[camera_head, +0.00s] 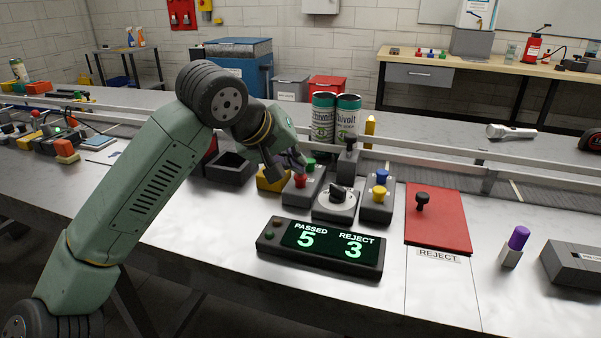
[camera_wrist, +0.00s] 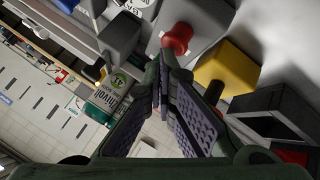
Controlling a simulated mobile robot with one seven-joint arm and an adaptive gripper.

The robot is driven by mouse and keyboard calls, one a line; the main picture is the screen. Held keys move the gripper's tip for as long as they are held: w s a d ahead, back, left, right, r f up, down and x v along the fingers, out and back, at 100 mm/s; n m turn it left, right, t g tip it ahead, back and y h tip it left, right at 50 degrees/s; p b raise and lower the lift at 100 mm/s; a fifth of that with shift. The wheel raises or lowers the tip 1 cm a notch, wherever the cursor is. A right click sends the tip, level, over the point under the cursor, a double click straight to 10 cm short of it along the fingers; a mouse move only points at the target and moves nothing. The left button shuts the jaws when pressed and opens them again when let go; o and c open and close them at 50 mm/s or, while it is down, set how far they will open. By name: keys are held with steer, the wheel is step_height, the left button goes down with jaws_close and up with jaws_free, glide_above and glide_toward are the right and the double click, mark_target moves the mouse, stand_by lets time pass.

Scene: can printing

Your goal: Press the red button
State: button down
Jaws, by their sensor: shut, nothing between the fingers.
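The red button (camera_head: 300,181) sits at the near end of a small grey control box (camera_head: 297,194), with a green button (camera_head: 311,163) behind it. My gripper (camera_head: 297,161) is above the box, close to both buttons, with its fingers shut and empty. In the wrist view the red button (camera_wrist: 178,38) stands just beyond the shut fingertips (camera_wrist: 161,78), slightly to their right in the picture.
A grey box with a black dial (camera_head: 338,201) and a blue-and-yellow button box (camera_head: 379,203) stand right. A yellow block (camera_head: 270,181) and black bin (camera_head: 231,171) stand left. The display (camera_head: 320,249) reads PASSED 5, REJECT 3. Two cans (camera_head: 346,119) stand behind.

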mark_target(296, 175)
steer(key=shift+r, duration=0.6)
steer(key=shift+r+p, duration=1.55)
steer(key=shift+r, duration=0.95)
